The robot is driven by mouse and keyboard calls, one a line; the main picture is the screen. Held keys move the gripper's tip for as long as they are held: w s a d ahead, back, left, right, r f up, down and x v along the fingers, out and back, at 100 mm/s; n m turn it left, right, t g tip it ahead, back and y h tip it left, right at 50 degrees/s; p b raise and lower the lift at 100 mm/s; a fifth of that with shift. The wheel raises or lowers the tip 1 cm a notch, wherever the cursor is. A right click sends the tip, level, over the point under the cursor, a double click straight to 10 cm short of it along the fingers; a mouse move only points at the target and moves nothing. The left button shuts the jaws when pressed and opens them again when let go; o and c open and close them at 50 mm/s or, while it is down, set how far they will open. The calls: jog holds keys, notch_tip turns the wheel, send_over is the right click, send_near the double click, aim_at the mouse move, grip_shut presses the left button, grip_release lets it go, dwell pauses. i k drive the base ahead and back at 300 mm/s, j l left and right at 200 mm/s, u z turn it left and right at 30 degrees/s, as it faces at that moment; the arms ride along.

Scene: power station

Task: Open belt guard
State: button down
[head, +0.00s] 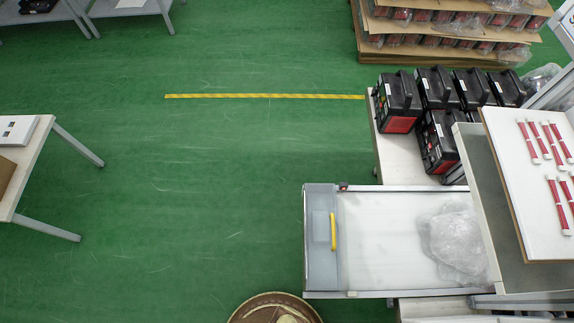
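The belt guard (320,262) appears to be the grey panel across the left end of a white conveyor belt (385,215) in the head view. A yellow bar handle (333,231) stands on its right side, beside a lighter grey plate. The guard lies flat across the belt's end and looks closed, though the view from above does not show this surely. My gripper is not in view, and nothing is seen touching the handle.
Clear plastic wrap (455,240) lies on the belt's right part. Several black-and-red cases (398,103) stand on a table behind. A white board with red-and-white tubes (505,170) is at right. A table (25,175) stands far left. Green floor left of the conveyor is clear.

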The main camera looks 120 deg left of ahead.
aim_at(323, 232)
jog(key=u, duration=0.5)
jog(key=k+u, duration=0.1)
jog(key=u, duration=0.85)
jog(key=k+u, duration=0.1)
jog(key=u, duration=0.85)
jog(key=j+u, duration=0.1)
jog(key=u, duration=0.4)
